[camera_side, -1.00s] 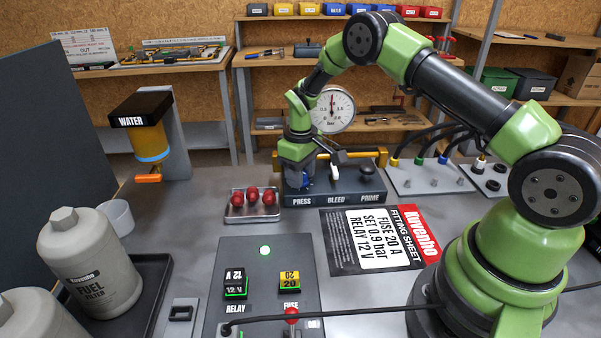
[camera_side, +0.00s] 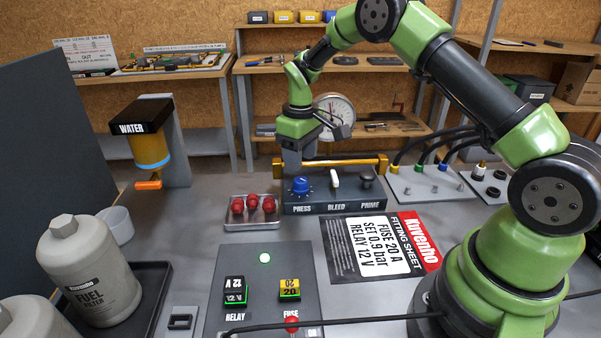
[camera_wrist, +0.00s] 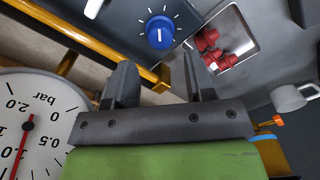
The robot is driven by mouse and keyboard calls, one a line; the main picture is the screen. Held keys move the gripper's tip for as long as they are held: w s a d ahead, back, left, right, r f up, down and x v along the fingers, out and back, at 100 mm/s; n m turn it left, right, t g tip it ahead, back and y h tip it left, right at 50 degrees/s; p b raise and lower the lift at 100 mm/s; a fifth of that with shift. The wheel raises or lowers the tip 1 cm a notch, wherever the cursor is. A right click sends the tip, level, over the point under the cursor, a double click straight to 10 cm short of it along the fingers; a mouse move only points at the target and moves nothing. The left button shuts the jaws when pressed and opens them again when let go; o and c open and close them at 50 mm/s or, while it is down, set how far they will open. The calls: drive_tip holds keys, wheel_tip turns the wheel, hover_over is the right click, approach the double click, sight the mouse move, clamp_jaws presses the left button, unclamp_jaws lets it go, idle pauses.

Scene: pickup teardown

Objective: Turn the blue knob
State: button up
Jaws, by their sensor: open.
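The blue knob (camera_side: 300,186) stands on the dark control block (camera_side: 335,199) above the PRESS label. It shows whole in the wrist view (camera_wrist: 160,33), with a white pointer line and tick marks around it. My gripper (camera_side: 298,165) is above and a little behind the knob, apart from it. In the wrist view my gripper's two fingers (camera_wrist: 158,78) are spread with nothing between them. The round gauge (camera_side: 334,112) behind the block is partly covered by my gripper; its red needle and bar dial show in the wrist view (camera_wrist: 28,125).
A brass rail (camera_side: 350,163) runs along the back of the block. A white BLEED lever (camera_side: 335,179) and a dark PRIME knob (camera_side: 366,181) stand to the right. A tray (camera_side: 253,222) of red parts is at the left. A fitting sheet (camera_side: 380,246) lies in front.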

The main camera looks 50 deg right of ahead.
drive_tip(key=shift+r, duration=1.75)
wheel_tip(320, 180, up, 8)
drive_tip(key=m+t, duration=0.1)
hover_over(300, 179)
drive_tip(key=s+a, duration=0.2)
drive_tip(key=s, duration=0.1)
drive_tip(key=s+a+r+m+t, duration=0.1)
drive_tip(key=s+a+r+t, duration=0.1)
drive_tip(key=s+a+r, duration=0.35)
drive_tip(key=s+a+r+m+t+y, duration=0.1)
drive_tip(key=s+r+t, duration=0.1)
drive_tip(key=s, duration=0.6)
drive_tip(key=s+a+r+m+t+y, duration=0.1)
drive_tip(key=s+r+m+t, duration=0.1)
drive_tip(key=s, duration=0.6)
drive_tip(key=shift+s+a, duration=0.25)
idle(0.7)
